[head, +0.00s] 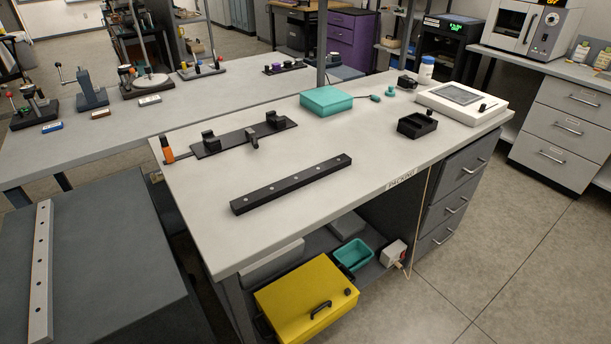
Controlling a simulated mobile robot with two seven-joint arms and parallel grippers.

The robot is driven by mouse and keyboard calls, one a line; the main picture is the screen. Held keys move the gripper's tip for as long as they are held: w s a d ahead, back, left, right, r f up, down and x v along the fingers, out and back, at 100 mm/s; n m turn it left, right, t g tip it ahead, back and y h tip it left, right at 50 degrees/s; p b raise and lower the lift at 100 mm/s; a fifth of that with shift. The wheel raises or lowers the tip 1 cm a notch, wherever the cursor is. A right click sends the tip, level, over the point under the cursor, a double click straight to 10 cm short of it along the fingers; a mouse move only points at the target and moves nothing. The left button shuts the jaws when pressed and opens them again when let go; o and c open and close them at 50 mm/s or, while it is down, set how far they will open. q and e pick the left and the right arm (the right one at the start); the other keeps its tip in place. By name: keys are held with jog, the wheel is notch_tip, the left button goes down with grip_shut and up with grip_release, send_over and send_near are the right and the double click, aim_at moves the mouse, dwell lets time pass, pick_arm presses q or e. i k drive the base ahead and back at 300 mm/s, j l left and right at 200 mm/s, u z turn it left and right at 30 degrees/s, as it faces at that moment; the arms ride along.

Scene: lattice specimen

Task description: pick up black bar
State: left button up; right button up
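A long black bar (291,184) with several light round holes or studs along its top lies flat on the white workbench (360,155). It runs diagonally, with its near end at the left and its far end at the right. Nothing touches it except the bench top. Neither of my grippers shows in the head view.
A black plate with clamp blocks (243,139) and an orange-capped item (167,150) lie behind the bar. A teal box (326,101), a black tray (417,124) and a white device (462,103) stand farther back. A grey bar (40,270) lies on the dark left table. The bench around the black bar is clear.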

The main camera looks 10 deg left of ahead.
aim_at(239, 205)
jog(key=i+l+u, duration=0.1)
jog(key=l, duration=0.25)
jog(key=i+l+u, duration=0.1)
jog(key=l, duration=0.3)
jog(key=i+l, duration=0.25)
jog(key=l, duration=0.15)
jog(key=i+l+u, duration=0.15)
jog(key=l, duration=0.25)
